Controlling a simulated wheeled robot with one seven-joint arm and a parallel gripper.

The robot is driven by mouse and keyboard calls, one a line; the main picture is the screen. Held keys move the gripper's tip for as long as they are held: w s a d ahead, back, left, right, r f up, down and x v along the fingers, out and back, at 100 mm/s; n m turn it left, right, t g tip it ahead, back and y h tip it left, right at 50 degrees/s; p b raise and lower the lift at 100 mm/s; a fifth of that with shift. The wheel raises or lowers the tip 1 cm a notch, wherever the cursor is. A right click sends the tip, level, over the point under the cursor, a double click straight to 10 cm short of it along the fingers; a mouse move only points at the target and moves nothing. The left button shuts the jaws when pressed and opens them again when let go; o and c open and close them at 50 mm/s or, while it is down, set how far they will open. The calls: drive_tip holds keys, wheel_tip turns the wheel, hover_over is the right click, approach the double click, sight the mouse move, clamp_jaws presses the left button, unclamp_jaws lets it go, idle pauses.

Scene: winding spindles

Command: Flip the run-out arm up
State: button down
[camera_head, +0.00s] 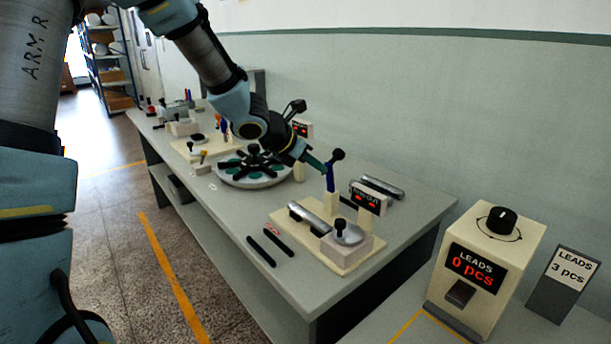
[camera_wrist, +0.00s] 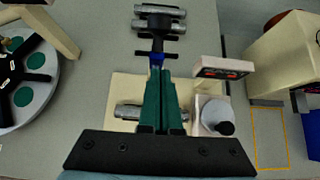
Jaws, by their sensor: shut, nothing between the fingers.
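The run-out arm (camera_head: 330,176) is a blue lever with a black knob on top. It stands nearly upright on a cream post on the cream base plate (camera_head: 353,262). In the wrist view the blue lever (camera_wrist: 157,60) shows just beyond my fingertips, with its black knob further out. My gripper (camera_head: 322,167) has green fingers. It is shut and empty, with its tips right beside the blue lever; whether they touch it I cannot tell. In the wrist view the closed gripper (camera_wrist: 161,76) hides part of the post and plate.
A small display with red figures (camera_head: 368,198) stands behind the plate. A metal cylinder (camera_head: 309,219) and a black-knobbed disc (camera_head: 344,236) sit on the plate. A round turntable (camera_head: 253,174) is to the left. A LEADS dispenser (camera_head: 484,271) stands at the right.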

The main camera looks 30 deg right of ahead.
drive_tip(key=shift+w+d+r, duration=0.1)
drive_tip(key=shift+d+r, duration=0.35)
drive_tip(key=shift+d, duration=0.25)
drive_tip(key=shift+w+d+r, duration=0.1)
drive_tip(key=shift+d+r, duration=0.35)
drive_tip(key=shift+d, duration=0.2)
drive_tip(key=shift+s+d, duration=0.1)
drive_tip(key=shift+d, duration=0.15)
drive_tip(key=shift+d+f, duration=0.1)
drive_tip(key=shift+f, duration=0.05)
drive_tip(key=shift+p, duration=0.3)
wheel_tip(320, 180, up, 10)
drive_tip(key=p, duration=0.9)
hover_over(336, 161)
drive_tip(key=a, duration=0.1)
